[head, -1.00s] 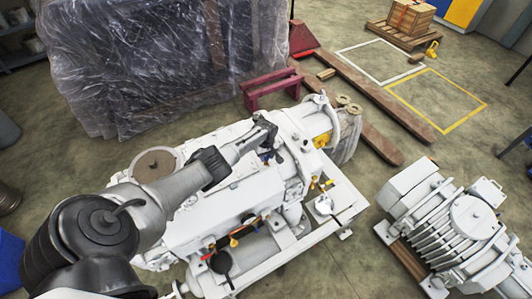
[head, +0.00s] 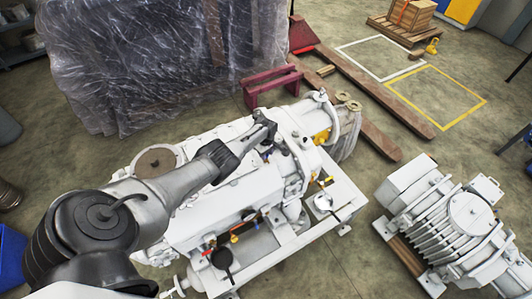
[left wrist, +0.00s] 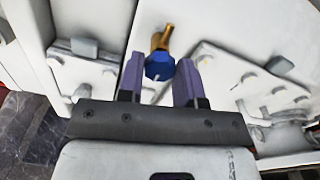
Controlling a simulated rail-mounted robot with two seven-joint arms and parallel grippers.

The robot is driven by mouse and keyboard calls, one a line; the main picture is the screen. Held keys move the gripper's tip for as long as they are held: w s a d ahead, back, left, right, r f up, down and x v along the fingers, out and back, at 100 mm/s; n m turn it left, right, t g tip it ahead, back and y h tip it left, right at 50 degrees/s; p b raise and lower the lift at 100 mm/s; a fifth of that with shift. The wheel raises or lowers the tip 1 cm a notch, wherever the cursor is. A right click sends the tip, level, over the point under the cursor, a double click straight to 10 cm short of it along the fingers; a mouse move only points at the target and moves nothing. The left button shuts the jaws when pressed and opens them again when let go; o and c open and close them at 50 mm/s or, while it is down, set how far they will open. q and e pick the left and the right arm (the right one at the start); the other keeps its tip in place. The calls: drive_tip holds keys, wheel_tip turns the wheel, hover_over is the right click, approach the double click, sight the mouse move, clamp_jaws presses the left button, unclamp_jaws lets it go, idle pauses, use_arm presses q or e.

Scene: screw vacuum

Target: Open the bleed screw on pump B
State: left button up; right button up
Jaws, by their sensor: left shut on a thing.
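The large white pump (head: 225,205) fills the middle of the head view on its light frame; I see no letter marking it as B. My left gripper (head: 267,130) reaches its upper side near the flanged end. In the left wrist view, the purple fingers of my left gripper (left wrist: 160,62) stand on either side of a blue screw head (left wrist: 159,68) and are shut on it. A brass spout (left wrist: 163,38) sticks up from the blue head, tilted slightly right. In the head view the screw is too small and covered to make out. My right gripper is not in view.
A second, ribbed white pump (head: 455,220) stands at the right on wood. A plastic-wrapped crate (head: 160,60) stands behind, beside a dark red stand (head: 272,88). In the left wrist view, bolted white plates (left wrist: 225,80) lie close around the fingers. Floor between the pumps is clear.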

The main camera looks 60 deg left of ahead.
use_arm(q)
drive_tip(key=o, duration=0.7)
drive_tip(key=shift+a, duration=0.1)
drive_tip(key=shift+o, duration=1.2)
wheel_tip(320, 180, up, 6)
drive_tip(key=p, duration=0.4)
wheel_tip(320, 180, up, 8)
drive_tip(key=p, duration=0.2)
drive_tip(key=shift+f, duration=0.1)
